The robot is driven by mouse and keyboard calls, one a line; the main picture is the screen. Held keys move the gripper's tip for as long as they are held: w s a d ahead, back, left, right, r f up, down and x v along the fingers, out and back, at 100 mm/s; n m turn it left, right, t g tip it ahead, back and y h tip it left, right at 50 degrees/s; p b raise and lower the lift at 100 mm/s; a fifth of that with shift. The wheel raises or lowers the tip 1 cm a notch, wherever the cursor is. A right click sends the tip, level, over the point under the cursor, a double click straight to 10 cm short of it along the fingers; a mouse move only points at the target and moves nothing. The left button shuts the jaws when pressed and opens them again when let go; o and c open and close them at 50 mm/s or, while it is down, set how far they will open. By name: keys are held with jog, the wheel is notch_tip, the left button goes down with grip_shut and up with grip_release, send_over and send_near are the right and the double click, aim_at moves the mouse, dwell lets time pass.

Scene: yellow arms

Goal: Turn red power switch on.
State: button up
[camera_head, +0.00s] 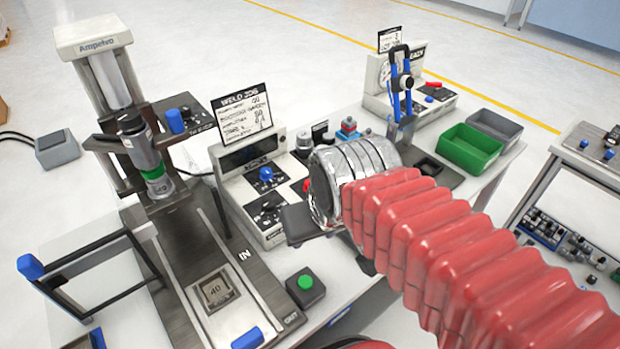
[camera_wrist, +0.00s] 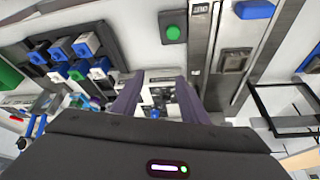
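A small red part (camera_head: 307,184), possibly the red power switch, shows at the right end of the grey control box (camera_head: 232,199) in the head view, partly beside my silver wrist. I cannot tell its position. The control box has a screen, blue knob and dark switch panels. My gripper is mostly hidden behind my wrist in the head view; a dark part of it is over the front right of the box. In the wrist view my gripper (camera_wrist: 158,84) has its two fingers apart with nothing between them. The box's panel (camera_wrist: 160,97) shows beyond the fingers, with no red switch clear there.
A press (camera_head: 133,150) stands at the left with a metal track. A black box with a green button (camera_head: 305,283) sits in front. A second machine (camera_head: 400,85) with a red lever (camera_head: 433,84) and green (camera_head: 468,148) and grey bins (camera_head: 495,123) are behind right.

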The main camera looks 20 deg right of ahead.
jog(key=w+d+g, duration=0.2)
jog(key=w+d, duration=0.1)
jog(key=w, duration=0.6)
notch_tip(320, 180, up, 5)
jog(key=n+g, duration=0.3)
jog(key=n, duration=0.8)
send_over(309, 182)
jog(key=shift+f, duration=0.2)
notch_tip(309, 182, down, 14)
jog(key=shift+r, duration=0.1)
jog(key=shift+c, duration=0.2)
